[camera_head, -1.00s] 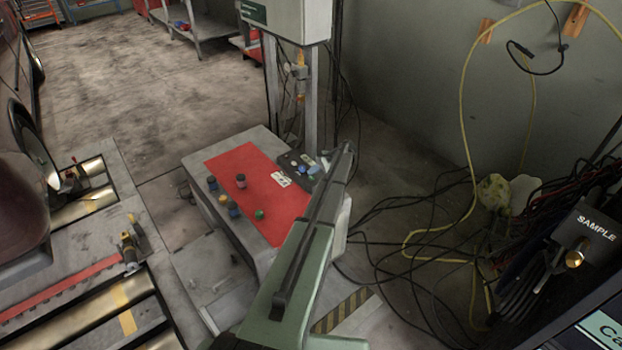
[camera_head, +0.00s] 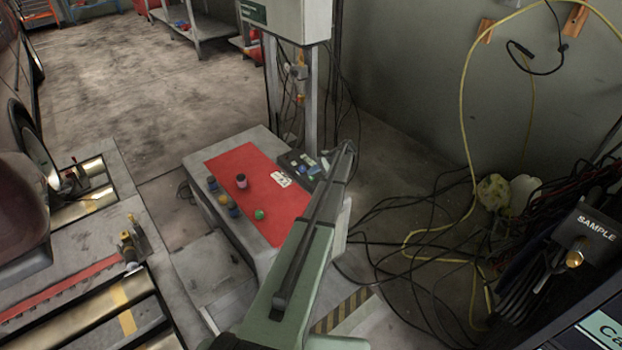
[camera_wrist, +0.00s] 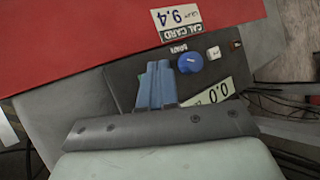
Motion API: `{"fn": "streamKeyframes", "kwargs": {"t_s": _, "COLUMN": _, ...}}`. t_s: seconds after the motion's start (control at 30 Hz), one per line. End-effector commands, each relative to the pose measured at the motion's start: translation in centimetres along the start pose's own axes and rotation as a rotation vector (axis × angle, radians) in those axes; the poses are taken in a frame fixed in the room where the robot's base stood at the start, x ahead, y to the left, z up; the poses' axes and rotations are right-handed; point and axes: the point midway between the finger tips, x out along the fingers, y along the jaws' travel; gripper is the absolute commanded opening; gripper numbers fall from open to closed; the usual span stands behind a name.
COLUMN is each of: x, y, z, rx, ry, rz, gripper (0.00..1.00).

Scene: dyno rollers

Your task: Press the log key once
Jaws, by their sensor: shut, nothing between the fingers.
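The dark control box (camera_head: 290,158) stands at the right edge of the red-topped cart, and it fills the middle of the wrist view (camera_wrist: 122,80). On it are a round blue key (camera_wrist: 189,62), a white key (camera_wrist: 213,53), a small pale key (camera_wrist: 236,44) and a display reading 0.0 (camera_wrist: 222,90). The small lettering by the keys is too blurred to tell which is the log key. My gripper (camera_wrist: 157,70) is shut and empty, its bluish fingertips over the box just left of the blue key. I cannot tell whether they touch anything.
A post and cabinet (camera_head: 290,20) rise behind the cart. Loose cables (camera_head: 400,225) cover the floor at right.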

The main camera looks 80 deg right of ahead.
Motion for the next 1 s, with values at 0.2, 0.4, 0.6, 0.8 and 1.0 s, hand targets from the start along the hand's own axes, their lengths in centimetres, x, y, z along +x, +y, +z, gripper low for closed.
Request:
{"fn": "streamKeyframes", "kwargs": {"t_s": 0.2, "x": 0.08, "y": 0.05, "z": -0.07, "rx": 0.000, "ry": 0.000, "rz": 0.000, "gripper": 0.00}}
{"fn": "streamKeyframes", "kwargs": {"t_s": 0.4, "x": 0.47, "y": 0.32, "z": -0.37, "rx": 0.000, "ry": 0.000, "rz": 0.000, "gripper": 0.00}}
{"fn": "streamKeyframes", "kwargs": {"t_s": 0.6, "x": 0.59, "y": 0.42, "z": -0.44, "rx": 0.000, "ry": 0.000, "rz": 0.000, "gripper": 0.00}}
{"fn": "streamKeyframes", "kwargs": {"t_s": 0.8, "x": 0.60, "y": 0.43, "z": -0.44, "rx": 0.000, "ry": 0.000, "rz": 0.000, "gripper": 0.00}}
{"fn": "streamKeyframes", "kwargs": {"t_s": 1.0, "x": 0.67, "y": 0.48, "z": -0.49, "rx": 0.000, "ry": 0.000, "rz": 0.000, "gripper": 0.00}}
